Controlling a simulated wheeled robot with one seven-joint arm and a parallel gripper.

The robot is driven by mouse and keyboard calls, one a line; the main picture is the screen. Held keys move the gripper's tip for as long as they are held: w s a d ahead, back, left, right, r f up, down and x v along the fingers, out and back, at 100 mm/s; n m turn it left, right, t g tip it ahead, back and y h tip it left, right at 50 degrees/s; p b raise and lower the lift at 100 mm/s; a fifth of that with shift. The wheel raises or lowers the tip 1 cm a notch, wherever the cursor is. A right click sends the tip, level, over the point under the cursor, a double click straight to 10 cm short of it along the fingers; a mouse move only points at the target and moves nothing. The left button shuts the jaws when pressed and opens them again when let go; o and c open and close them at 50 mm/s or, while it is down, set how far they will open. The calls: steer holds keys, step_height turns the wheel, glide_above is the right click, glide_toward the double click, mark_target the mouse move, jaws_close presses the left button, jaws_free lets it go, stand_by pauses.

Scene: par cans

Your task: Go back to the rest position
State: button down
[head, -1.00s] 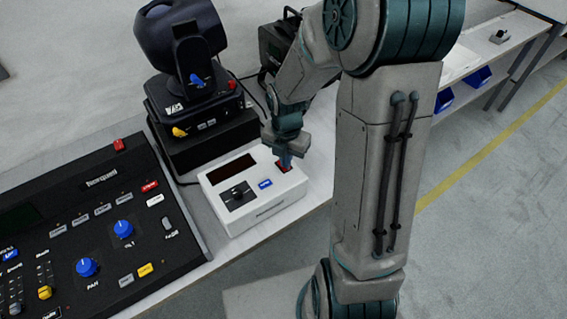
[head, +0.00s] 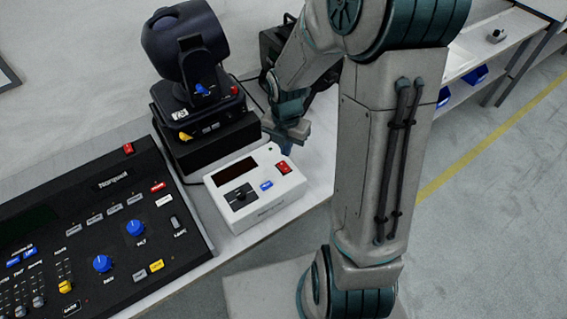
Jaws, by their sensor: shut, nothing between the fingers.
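My gripper (head: 286,150) shows at the end of my arm, just behind and above the right back corner of a white control box (head: 250,217). Its fingertips are small and partly hidden, and they look closed with nothing held. The gripper is apart from the box. The box has a red rocker switch (head: 283,168), a blue button (head: 266,185), a black knob panel (head: 239,195) and a dark display (head: 235,171).
A black moving-head light (head: 187,45) stands on a black base behind the box. A large black console (head: 95,225) with knobs and faders fills the left. A dark case (head: 278,45) stands behind my gripper. Blue bins (head: 475,75) sit under a far bench. Grey floor is open at right.

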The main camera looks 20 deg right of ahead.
stand_by(0.4)
steer(key=s+r+m+t, duration=0.2)
steer(key=s+r+m, duration=0.5)
steer(key=m, duration=0.6)
steer(key=s+r+m+t, duration=0.1)
steer(key=s+r+m, duration=0.6)
steer(key=r+m, duration=0.3)
steer(key=shift+s+r+m+t, duration=0.15)
steer(key=shift+r+m+t, duration=0.2)
steer(key=shift+m, duration=1.85)
